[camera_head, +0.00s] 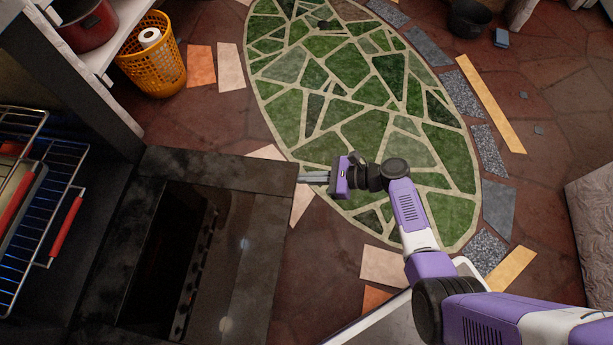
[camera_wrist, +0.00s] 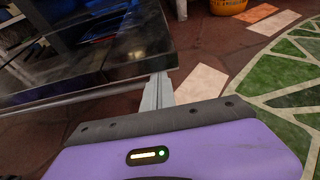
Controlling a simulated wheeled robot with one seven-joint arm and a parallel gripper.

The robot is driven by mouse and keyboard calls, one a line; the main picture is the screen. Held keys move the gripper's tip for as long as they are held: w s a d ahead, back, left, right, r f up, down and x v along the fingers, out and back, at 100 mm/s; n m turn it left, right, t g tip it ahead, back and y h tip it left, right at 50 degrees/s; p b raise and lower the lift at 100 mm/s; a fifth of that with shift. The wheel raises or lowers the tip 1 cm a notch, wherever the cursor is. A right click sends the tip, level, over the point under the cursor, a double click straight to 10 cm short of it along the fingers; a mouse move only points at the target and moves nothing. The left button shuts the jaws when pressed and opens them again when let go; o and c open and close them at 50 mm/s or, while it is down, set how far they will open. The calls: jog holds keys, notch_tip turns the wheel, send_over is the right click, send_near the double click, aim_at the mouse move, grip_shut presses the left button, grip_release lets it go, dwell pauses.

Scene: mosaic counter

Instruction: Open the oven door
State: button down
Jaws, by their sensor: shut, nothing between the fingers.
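The oven door (camera_head: 245,240) is swung down and lies about flat, its dark inner glass facing up, in the head view. The oven cavity with wire racks (camera_head: 62,165) is exposed at the left. My gripper (camera_head: 303,177) is at the right outer edge of the door, its fingers pointing left toward it. In the wrist view the shut fingers (camera_wrist: 158,92) reach to the edge of the door (camera_wrist: 110,75), with nothing held between them. I cannot tell whether the fingertips touch the door. A long bar runs along the door's edge in the wrist view.
An orange basket (camera_head: 152,60) with a white roll stands beyond the door, beside a shelf with a red pot (camera_head: 85,22). A green oval mosaic (camera_head: 375,100) covers the floor, which is open around my arm. A pale block (camera_head: 590,215) stands at the right.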

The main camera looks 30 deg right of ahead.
notch_tip(320, 180, up, 16)
jog(key=w+a+g+h+p, duration=0.1)
jog(key=a+h+p, duration=0.1)
jog(key=p, duration=1.8)
jog(key=shift+w+f+g, duration=0.2)
jog(key=shift+w+g, duration=0.1)
jog(key=shift+f, duration=0.1)
notch_tip(320, 180, down, 4)
jog(key=s+d+f+b, duration=0.1)
jog(key=b, duration=0.2)
jog(key=r+p+v, duration=0.1)
jog(key=p+v, duration=0.4)
jog(key=v, duration=0.5)
jog(key=shift+w+r, duration=0.15)
jog(key=shift+r, duration=0.35)
jog(key=shift+a, duration=0.1)
